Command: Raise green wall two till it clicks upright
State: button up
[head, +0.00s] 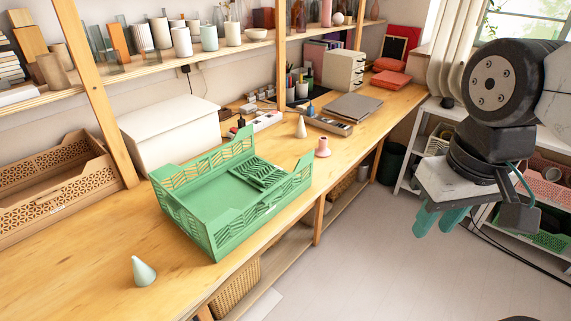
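A green folding crate (205,198) with slotted walls sits on the wooden bench. Its back wall (205,160) stands up. The front-left side (182,215) shows its slotted outer face. A slotted panel (262,177) lies folded inward over the floor at the crate's right end. No label tells which wall is number two. My gripper (440,220), with teal fingers, hangs over the floor to the right of the bench, well away from the crate. Its fingers look apart, with nothing between them.
A white box (165,135) stands close behind the crate, and a brown slotted crate (50,195) is at left. Small cones (143,271) stand in front and behind (301,127); a pink piece (323,147) is at right. A shelf post (95,95) rises behind. The front-left bench is mostly clear.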

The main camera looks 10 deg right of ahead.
aim_at(262, 183)
jog(key=z, duration=0.2)
jog(key=i, duration=1.05)
jog(key=u, duration=0.4)
